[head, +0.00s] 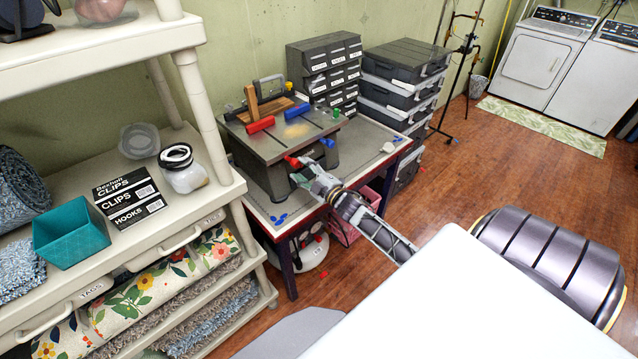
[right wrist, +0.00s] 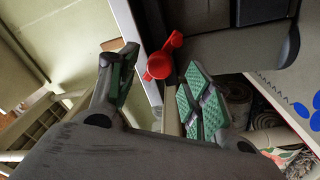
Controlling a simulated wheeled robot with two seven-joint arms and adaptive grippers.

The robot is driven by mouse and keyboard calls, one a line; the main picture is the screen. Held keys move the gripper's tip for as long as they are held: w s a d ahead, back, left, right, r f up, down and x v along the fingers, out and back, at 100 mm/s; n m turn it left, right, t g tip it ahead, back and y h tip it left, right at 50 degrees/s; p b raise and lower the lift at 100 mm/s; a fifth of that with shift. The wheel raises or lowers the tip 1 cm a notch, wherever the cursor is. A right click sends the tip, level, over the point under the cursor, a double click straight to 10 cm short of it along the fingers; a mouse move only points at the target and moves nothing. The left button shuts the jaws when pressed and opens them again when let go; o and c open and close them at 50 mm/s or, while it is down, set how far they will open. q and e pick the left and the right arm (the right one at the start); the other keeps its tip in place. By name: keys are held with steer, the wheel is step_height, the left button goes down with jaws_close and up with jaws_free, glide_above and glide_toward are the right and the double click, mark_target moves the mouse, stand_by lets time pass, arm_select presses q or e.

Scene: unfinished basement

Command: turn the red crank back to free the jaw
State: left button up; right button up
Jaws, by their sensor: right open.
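A grey bench machine (head: 280,148) stands on the worktable. The red crank (head: 292,161) is low on its front side. In the right wrist view the red crank (right wrist: 160,66) has a round hub and a short arm slanting up to the right. My right gripper (head: 308,174) is at the crank. In the right wrist view the right gripper (right wrist: 158,92) is open, and the crank shows between and just beyond its green-padded fingers. I cannot tell whether they touch it. Which part is the jaw is unclear. My left gripper is not in view.
The machine top carries a red-handled part (head: 261,124), a blue-handled part (head: 297,111) and an upright wooden block (head: 252,101). Drawer units (head: 325,66) and stacked cases (head: 402,78) stand behind. A cream shelf (head: 215,190) borders the left. Open floor (head: 500,150) lies right.

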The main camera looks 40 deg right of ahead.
steer(key=s, duration=0.7)
steer(key=shift+s+d+f, duration=0.25)
steer(key=shift+s+d, duration=0.15)
steer(key=shift+c, duration=0.2)
